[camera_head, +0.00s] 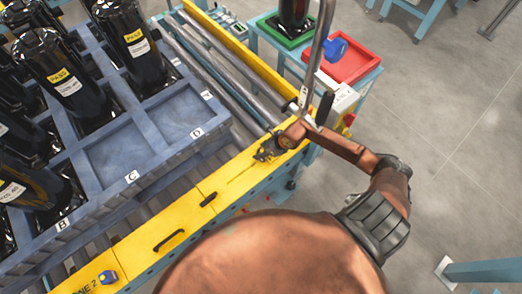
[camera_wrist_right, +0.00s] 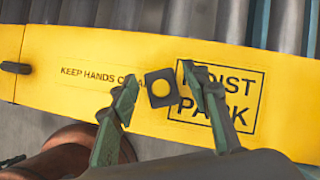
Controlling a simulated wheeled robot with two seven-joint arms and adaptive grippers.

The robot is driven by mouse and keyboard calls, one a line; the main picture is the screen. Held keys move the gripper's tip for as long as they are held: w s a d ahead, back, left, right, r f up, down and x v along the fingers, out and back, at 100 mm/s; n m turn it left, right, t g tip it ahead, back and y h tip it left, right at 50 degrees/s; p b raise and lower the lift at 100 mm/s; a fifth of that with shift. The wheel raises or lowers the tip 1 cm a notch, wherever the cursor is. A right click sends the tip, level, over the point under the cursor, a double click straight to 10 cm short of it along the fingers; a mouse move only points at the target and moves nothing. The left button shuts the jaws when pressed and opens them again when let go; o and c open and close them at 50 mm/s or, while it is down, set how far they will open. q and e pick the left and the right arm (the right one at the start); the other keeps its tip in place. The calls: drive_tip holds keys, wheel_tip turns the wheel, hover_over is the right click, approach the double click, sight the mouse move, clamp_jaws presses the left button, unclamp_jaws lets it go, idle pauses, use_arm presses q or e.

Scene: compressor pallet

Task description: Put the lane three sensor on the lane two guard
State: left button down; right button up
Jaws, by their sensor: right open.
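My right gripper (camera_head: 267,150) is over the far right part of the yellow guard rail (camera_head: 235,179). In the right wrist view its two fingers (camera_wrist_right: 160,80) are open, one on each side of a small dark box with a round yellow face (camera_wrist_right: 160,88). The box appears against the yellow guard beside the "HOIST PARK" print; I cannot tell whether the fingers touch it. I cannot read a lane number on it. A small blue device (camera_head: 107,276) sits on the guard's lower left, beside lettering ending in "ONE 2". My left gripper is not in view.
A blue pallet (camera_head: 100,195) with black compressors (camera_head: 62,80) stands left, its bays C and D empty. Rollers (camera_head: 220,62) run behind the guard. A red tray (camera_head: 352,70) holding a blue item (camera_head: 335,49) and a green tray (camera_head: 272,38) stand at the top.

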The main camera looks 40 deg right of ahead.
drive_tip(key=shift+r, duration=0.15)
drive_tip(key=p+v, duration=0.1)
drive_tip(key=v, duration=0.4)
drive_tip(key=shift+s+d+r+p, duration=0.1)
drive_tip(key=shift+r+p, duration=0.2)
drive_tip(key=shift+p, duration=0.1)
drive_tip(key=s+d, duration=0.5)
drive_tip(key=s, duration=0.5)
drive_tip(key=shift+s+d+f+p, duration=0.15)
drive_tip(key=shift+s+f+p, duration=0.15)
drive_tip(key=shift+p, duration=0.15)
drive_tip(key=shift+w+f, duration=0.1)
